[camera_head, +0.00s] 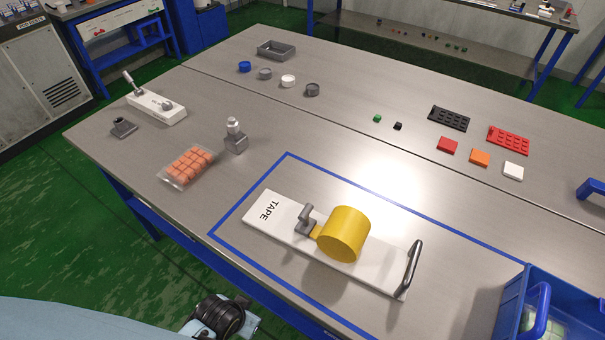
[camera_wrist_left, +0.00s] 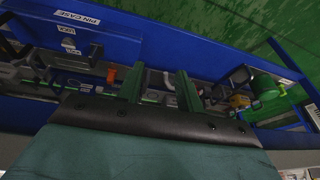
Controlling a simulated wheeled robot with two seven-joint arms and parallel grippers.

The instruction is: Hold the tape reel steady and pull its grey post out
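The yellow tape reel (camera_head: 343,234) lies on a white board (camera_head: 285,240) marked TAPE in the head view. A grey upright piece on a small block (camera_head: 306,220) stands at the reel's left side, with a short yellow strip between them. I cannot tell whether this is the task's grey post. A dark grey bar handle (camera_head: 412,264) is at the board's right end. In the left wrist view my left gripper (camera_wrist_left: 160,80) has its two green fingers apart, with nothing between them, away from the reel. My right gripper is in neither view.
A blue tape line (camera_head: 247,192) frames the board's area. A blue bin (camera_head: 565,290) stands at the right front. An orange-filled clear tray (camera_head: 188,166) and a metal fixture (camera_head: 235,136) are to the left. The left wrist view shows blue shelving labelled PIN CASE (camera_wrist_left: 77,18).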

